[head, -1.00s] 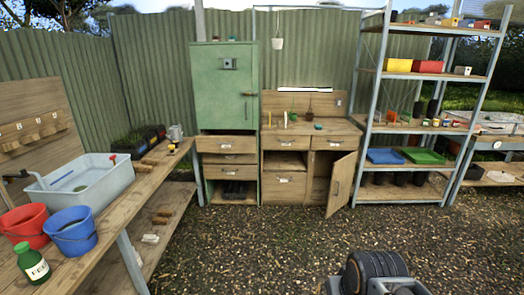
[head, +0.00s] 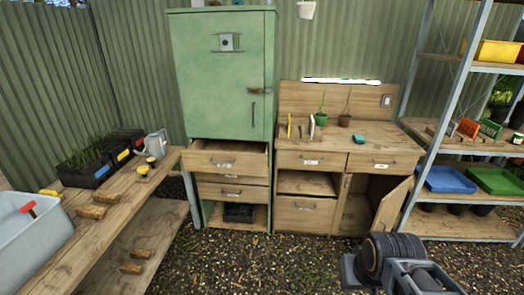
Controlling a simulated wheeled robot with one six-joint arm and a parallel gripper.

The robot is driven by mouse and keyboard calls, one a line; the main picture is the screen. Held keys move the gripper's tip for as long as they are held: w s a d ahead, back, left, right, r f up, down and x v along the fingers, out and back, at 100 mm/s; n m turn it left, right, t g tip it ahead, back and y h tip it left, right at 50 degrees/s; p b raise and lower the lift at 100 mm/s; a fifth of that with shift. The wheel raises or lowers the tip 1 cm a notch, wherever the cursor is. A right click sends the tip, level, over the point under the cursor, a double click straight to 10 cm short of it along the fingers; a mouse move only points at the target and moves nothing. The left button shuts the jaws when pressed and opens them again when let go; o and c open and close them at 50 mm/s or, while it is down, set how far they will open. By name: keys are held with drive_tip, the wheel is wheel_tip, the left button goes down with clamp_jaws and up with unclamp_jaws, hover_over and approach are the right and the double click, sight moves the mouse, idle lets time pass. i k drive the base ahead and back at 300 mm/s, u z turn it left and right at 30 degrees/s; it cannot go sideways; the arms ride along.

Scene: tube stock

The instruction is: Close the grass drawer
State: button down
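A wooden drawer (head: 228,163) under the green cabinet (head: 222,80) is pulled out, and its open top shows. Its front has a handle and a small label that is too small to read, so I cannot tell whether it is the grass drawer. The workbench to the right has two shut top drawers, a left one (head: 312,161) and a right one (head: 382,163), plus a lower drawer (head: 303,215). Part of my arm shows at the bottom right, well short of the drawers. My gripper's fingers are not visible.
A cupboard door (head: 394,208) stands open at the workbench's right. A long wooden bench (head: 110,215) with a grey basin (head: 40,235) runs along the left. Metal shelving (head: 462,150) stands at the right. Gravel floor (head: 260,265) in front of the drawers is clear.

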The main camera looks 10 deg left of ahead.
sight(231, 156)
drive_tip(key=i, duration=1.8)
drive_tip(key=u, duration=2.55)
